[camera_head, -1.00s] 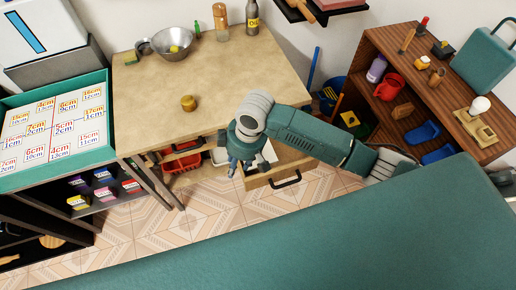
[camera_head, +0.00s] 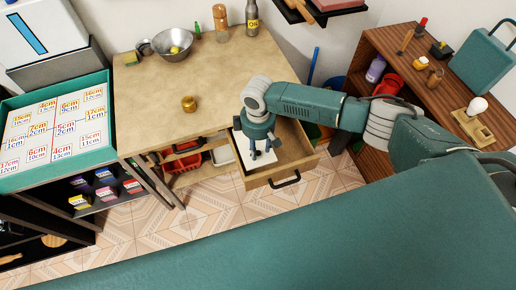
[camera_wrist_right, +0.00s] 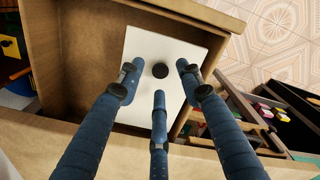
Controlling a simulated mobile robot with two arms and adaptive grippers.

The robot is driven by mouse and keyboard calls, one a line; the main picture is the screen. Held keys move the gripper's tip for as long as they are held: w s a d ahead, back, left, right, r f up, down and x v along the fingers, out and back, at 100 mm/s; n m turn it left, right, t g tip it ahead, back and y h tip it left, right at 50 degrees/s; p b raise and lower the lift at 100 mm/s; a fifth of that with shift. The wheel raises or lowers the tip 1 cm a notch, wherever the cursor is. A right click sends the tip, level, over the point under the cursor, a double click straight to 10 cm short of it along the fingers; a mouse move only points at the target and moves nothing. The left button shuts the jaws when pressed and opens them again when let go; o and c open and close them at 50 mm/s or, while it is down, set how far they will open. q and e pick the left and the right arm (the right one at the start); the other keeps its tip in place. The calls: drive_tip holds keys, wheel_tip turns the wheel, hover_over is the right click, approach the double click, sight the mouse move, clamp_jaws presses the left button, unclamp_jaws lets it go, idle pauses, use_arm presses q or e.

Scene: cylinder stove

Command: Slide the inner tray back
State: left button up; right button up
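The drawer (camera_head: 305,160) under the wooden table stands pulled open. Inside it lies the white inner tray (camera_head: 243,150), toward the drawer's left side in the head view. In the right wrist view the tray (camera_wrist_right: 145,45) is a flat white plate with a round black knob (camera_wrist_right: 160,70) on top. My right gripper (camera_head: 263,155) points down over the tray. In the wrist view its three fingers (camera_wrist_right: 158,88) are spread around the knob, with nothing held between them. Whether they touch the tray cannot be told. My left gripper is not in view.
The drawer front with its black handle (camera_head: 285,180) stands over the tiled floor. A wooden shelf (camera_head: 440,85) stands at the right.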

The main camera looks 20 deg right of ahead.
drive_tip(key=shift+f, duration=1)
drive_tip(key=shift+c, duration=0.2)
clamp_jaws()
drive_tip(key=d, duration=0.6)
drive_tip(key=d+p, duration=0.1)
drive_tip(key=d, duration=0.5)
drive_tip(key=shift+w+d+p, duration=0.2)
drive_tip(key=shift+d+p, duration=0.1)
drive_tip(key=shift+d, duration=0.15)
